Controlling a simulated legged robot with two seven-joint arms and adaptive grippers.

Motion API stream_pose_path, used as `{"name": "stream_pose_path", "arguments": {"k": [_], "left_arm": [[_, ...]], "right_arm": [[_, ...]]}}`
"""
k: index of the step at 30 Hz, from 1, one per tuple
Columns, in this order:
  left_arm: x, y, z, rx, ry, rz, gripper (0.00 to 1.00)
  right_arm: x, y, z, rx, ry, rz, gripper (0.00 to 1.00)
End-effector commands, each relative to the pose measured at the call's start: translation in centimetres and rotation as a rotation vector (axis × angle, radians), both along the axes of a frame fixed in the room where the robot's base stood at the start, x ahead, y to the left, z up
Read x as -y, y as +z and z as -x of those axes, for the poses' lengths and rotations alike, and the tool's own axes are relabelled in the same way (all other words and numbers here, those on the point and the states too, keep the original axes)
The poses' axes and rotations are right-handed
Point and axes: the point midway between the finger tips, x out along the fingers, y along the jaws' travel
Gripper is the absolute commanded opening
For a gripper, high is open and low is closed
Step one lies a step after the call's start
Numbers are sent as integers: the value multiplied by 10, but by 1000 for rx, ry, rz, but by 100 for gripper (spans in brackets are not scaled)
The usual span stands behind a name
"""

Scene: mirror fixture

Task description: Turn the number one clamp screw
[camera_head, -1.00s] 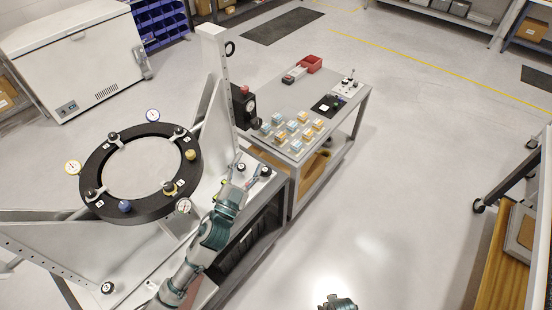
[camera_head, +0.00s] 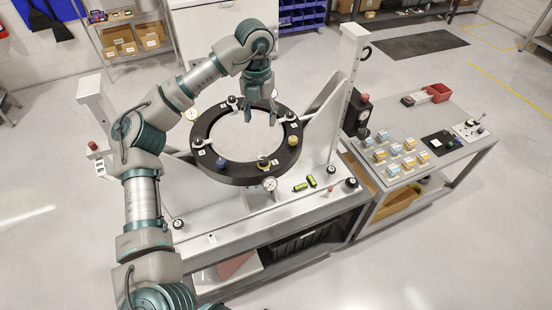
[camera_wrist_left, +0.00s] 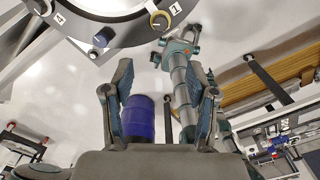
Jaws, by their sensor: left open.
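The black ring (camera_head: 222,172) of the mirror fixture stands on a pale bench, with several clamps and coloured knobs around it. My left gripper (camera_head: 260,114) is open over the ring's back part, pointing down, apart from the front yellow knob. Its spread fingers (camera_wrist_left: 160,98) hold nothing visible.
Dial gauges (camera_head: 269,184) stand around the ring. White uprights (camera_head: 348,75) flank it. Green-yellow levels (camera_head: 305,184) lie on the bench. A side cart (camera_head: 455,155) holds small boxes and a red bin (camera_head: 437,93). A blue cylinder (camera_wrist_left: 138,118) appears beyond the left fingers.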

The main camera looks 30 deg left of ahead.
Motion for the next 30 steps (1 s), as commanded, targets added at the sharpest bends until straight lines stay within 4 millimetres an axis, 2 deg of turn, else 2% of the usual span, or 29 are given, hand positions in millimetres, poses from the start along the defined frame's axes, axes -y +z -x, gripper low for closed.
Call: {"name": "stream_pose_path", "arguments": {"k": [2,5,21,27,30], "left_arm": [[-4,-1,1,-6,14,-18,57],[-2,-15,1,-11,11,-20,57],[-4,-137,2,-9,8,-12,57],[-4,-161,2,-6,9,-14,57],[-2,-167,2,-5,9,-15,57]], "right_arm": [[1,-2,1,0,1,-1,57],[2,-5,1,0,1,-1,57],[0,-26,2,-4,0,2,57],[-1,-22,2,-3,-1,0,57],[-2,-21,2,-3,-1,-1,57]]}}
